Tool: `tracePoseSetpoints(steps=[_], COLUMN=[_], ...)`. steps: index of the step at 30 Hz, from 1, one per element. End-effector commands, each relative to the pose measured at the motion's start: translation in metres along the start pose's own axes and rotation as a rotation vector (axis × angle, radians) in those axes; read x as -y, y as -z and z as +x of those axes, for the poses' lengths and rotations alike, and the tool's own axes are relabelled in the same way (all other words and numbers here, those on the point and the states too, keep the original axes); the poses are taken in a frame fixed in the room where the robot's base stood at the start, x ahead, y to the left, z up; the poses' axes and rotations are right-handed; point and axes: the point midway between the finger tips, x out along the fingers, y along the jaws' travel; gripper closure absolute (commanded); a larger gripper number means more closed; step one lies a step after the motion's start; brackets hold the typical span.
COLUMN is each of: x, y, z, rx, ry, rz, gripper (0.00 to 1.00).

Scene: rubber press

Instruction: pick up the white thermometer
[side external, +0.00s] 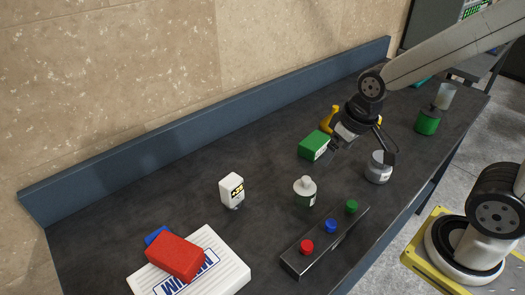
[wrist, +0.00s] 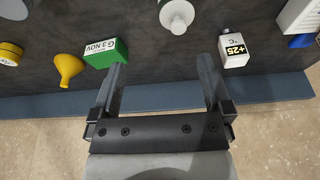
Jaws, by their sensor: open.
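The white thermometer (side external: 232,189) is a small white block with a black and yellow display, standing on the dark bench left of centre in the side view. In the wrist view the thermometer (wrist: 234,48) shows "+25" and lies just right of the right finger's tip. My gripper (side external: 363,150) is over the bench to the right of the thermometer in the side view, clearly apart from it. In the wrist view my gripper (wrist: 161,62) has its two fingers spread wide, with nothing between them.
A green box (side external: 314,145) is close to my gripper, with a yellow funnel (wrist: 68,69) beside it. A grey-white bottle (side external: 305,191), a grey can (side external: 378,167) and a button panel (side external: 325,243) stand nearby. A red block (side external: 174,257) is at front left. A raised blue edge (side external: 200,137) runs behind.

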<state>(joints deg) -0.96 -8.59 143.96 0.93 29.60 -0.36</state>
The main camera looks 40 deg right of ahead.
Motion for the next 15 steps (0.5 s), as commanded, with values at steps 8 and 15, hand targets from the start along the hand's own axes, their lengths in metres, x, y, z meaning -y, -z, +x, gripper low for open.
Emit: tracePoseSetpoints(steps=[8,15], x=[0.022,0.051], y=[0.019,0.042], z=[0.011,0.023], rx=[-0.103,-0.243], ry=[0.038,0.081], rz=[-0.029,-0.057], gripper=[0.0,0.0])
